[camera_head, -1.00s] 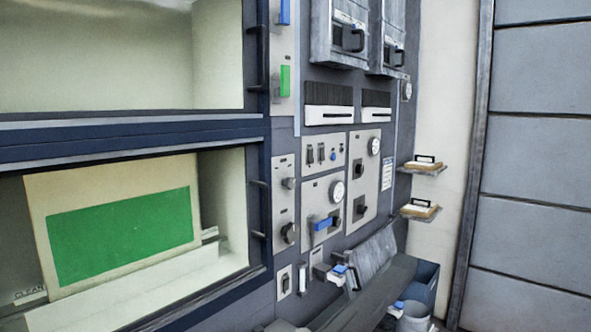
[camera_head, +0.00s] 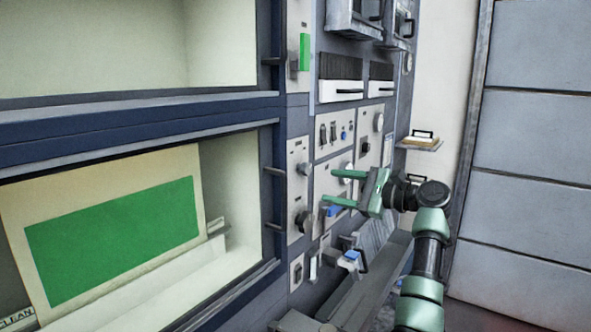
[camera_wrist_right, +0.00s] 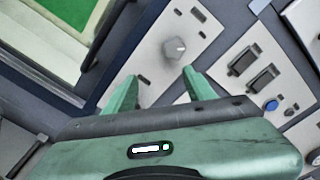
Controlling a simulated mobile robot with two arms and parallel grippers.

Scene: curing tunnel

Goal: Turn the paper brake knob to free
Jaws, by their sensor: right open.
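A light grey knob (camera_head: 303,168) sits on a narrow pale panel right of the lower green-sheet window. It also shows in the wrist view (camera_wrist_right: 175,47), ahead of the fingertips and roughly between their lines. A darker round knob (camera_head: 303,221) sits below it on the same panel. I cannot read the labels, so I cannot tell for sure which is the paper brake knob. My right gripper (camera_head: 331,187) is open and empty, its green fingers pointing left at this panel. In the wrist view the gripper (camera_wrist_right: 160,77) touches nothing visible. My left gripper is out of view.
A panel of black switches with a blue button (camera_wrist_right: 270,105) lies right of the knob. Dark handles (camera_head: 274,171) stick out along the window frame. A shelf with a block (camera_head: 420,141) juts out further right. A green sheet (camera_head: 115,240) stands in the lower window.

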